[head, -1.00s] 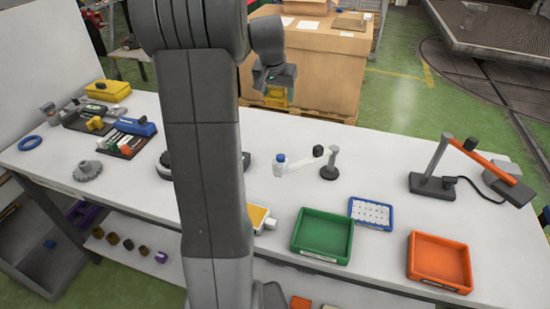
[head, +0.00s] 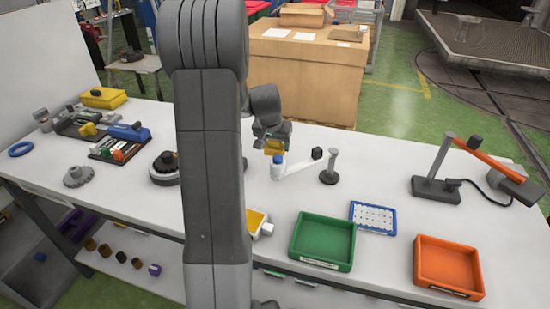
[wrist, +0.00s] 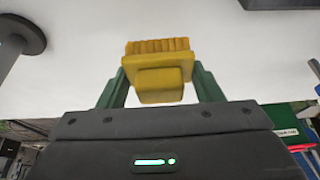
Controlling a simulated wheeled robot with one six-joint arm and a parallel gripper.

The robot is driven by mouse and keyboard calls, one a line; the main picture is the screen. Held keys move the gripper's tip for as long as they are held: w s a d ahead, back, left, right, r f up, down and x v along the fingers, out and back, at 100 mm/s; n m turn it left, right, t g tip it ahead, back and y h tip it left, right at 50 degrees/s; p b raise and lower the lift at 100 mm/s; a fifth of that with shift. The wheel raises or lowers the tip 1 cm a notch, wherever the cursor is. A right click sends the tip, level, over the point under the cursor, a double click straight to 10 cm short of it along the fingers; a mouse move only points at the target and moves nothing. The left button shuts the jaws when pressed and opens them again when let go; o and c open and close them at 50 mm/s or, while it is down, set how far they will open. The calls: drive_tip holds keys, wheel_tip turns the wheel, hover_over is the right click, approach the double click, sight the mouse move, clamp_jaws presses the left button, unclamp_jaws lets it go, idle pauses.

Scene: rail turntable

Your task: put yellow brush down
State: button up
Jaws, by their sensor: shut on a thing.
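The yellow brush (wrist: 158,75) is between the two green fingers of my gripper (wrist: 155,88) in the wrist view, its ribbed bristle end pointing away from the palm. My gripper is shut on it. In the head view my gripper (head: 273,146) is low over the white workbench (head: 390,165), just behind a white jointed arm piece with a blue cap. The brush shows there as a small yellow patch (head: 274,147). I cannot tell whether the brush touches the bench top.
A green tray (head: 323,242), an orange tray (head: 447,266) and a blue-edged white grid (head: 373,216) lie on the bench's right half. A dark post (head: 330,166) stands right of my gripper. A lamp-like orange arm (head: 490,157) is farther right. Bare bench lies between them.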

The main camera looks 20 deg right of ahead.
drive_tip(key=shift+f, duration=2.4)
drive_tip(key=shift+f, duration=0.15)
drive_tip(key=o, duration=0.9)
drive_tip(key=shift+r, duration=0.25)
drive_tip(key=v, duration=1.1)
drive_tip(key=shift+s+a+r, duration=0.15)
drive_tip(key=shift+r, duration=0.2)
